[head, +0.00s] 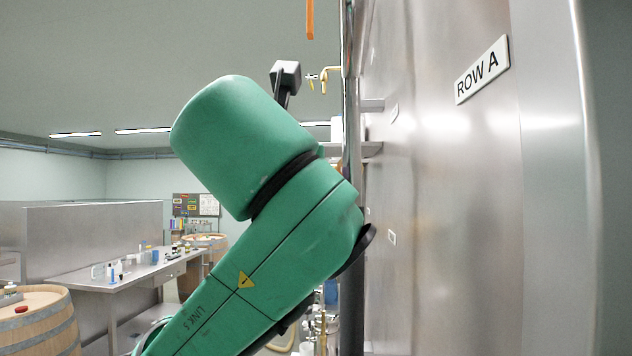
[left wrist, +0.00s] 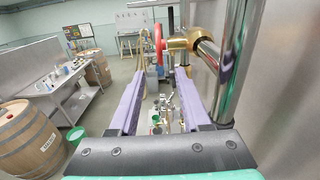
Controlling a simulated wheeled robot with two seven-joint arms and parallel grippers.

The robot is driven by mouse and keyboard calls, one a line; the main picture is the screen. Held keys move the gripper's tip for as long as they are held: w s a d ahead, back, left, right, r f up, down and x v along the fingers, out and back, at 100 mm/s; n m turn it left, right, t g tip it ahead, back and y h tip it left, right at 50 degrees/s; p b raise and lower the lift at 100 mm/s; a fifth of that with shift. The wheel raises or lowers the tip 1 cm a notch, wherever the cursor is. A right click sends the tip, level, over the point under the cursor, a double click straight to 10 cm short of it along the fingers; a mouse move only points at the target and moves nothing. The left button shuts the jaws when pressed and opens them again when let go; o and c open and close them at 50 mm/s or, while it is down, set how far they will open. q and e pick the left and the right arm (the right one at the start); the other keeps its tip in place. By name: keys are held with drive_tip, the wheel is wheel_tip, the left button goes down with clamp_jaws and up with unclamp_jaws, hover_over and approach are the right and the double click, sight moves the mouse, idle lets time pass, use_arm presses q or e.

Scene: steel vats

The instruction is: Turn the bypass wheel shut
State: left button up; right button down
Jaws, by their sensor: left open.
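A red handwheel (left wrist: 158,45), seen nearly edge-on in the left wrist view, sits on a brass valve body (left wrist: 186,42) joined to a polished steel pipe. I read no label on it. My left gripper (left wrist: 160,73) is open, its two purple fingers pointing toward the wheel. The wheel shows above and between the fingertips; no contact is visible, and I cannot tell the exact gap. In the head view my green left arm blocks the middle, and neither its gripper nor the red wheel can be made out. My right gripper is in neither view.
A large steel vat (head: 450,200) marked ROW A fills the right of the head view. A shiny vertical pipe (left wrist: 232,60) stands close right of my left gripper.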

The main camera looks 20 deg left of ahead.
use_arm(q)
drive_tip(key=w+p, duration=0.2)
drive_tip(key=w, duration=0.1)
drive_tip(key=w+a+r+p, duration=0.1)
drive_tip(key=w+p, duration=0.1)
drive_tip(key=w, duration=0.1)
drive_tip(key=w+a+p, duration=0.1)
drive_tip(key=w+p, duration=0.1)
drive_tip(key=w, duration=0.1)
drive_tip(key=shift+r, duration=0.2)
drive_tip(key=w, duration=0.2)
drive_tip(key=w+p, duration=0.1)
drive_tip(key=shift+a+f, duration=0.25)
drive_tip(key=shift+f, duration=0.1)
drive_tip(key=shift+w, duration=0.15)
drive_tip(key=shift+s+d+r, duration=0.1)
drive_tip(key=shift+s, duration=0.45)
drive_tip(key=c, duration=0.3)
clamp_jaws()
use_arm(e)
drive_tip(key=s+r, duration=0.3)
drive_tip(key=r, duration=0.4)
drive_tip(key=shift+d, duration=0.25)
